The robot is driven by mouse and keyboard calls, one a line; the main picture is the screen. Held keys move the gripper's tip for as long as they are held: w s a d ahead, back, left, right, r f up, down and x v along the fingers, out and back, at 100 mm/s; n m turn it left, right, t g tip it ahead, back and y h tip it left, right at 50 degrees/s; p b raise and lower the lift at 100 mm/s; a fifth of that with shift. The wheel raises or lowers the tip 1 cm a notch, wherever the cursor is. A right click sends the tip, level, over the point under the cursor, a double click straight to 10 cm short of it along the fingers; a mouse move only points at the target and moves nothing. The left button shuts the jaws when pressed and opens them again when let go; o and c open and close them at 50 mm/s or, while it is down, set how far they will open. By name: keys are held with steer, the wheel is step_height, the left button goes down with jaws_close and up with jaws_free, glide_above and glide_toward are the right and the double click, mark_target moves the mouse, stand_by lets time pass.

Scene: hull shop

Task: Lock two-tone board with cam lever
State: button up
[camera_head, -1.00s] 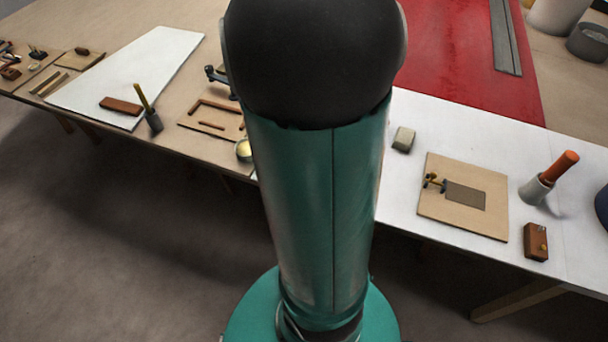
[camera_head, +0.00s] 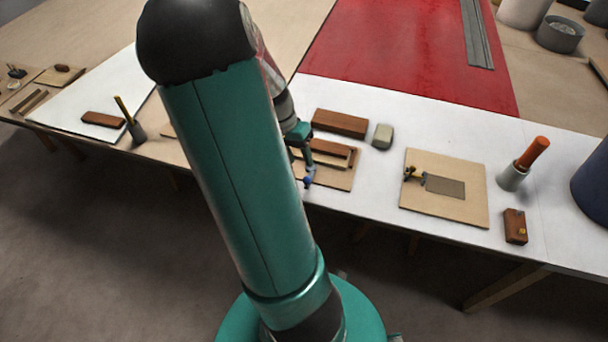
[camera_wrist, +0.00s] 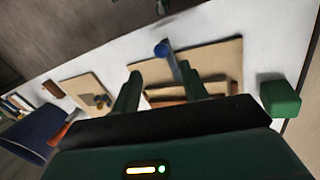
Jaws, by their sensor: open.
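A tan base board (camera_head: 342,183) lies on the white bench and carries brown rails. A piece with a pale edge and a brown face (camera_head: 335,158), which looks like the two-tone board, lies among them, partly hidden by my arm. A lever with a blue knob (camera_head: 308,182) stands at the base board's near left side. My gripper (camera_wrist: 158,70) is open and empty. In the wrist view, the blue knob (camera_wrist: 162,49) and grey lever appear between and just beyond its fingertips; I cannot tell whether they touch. The base board (camera_wrist: 222,55) lies behind the right finger.
To the right are another board (camera_head: 462,210) with a grey plate, an orange-handled tool in a holder (camera_head: 512,178), a small brown block (camera_head: 515,227) and a blue bin (camera_head: 592,188).

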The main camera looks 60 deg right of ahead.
mark_target(306, 178)
steer(key=x, duration=0.7)
steer(key=shift+w+a+f, duration=0.1)
steer(key=shift+a, duration=0.05)
jaws_close()
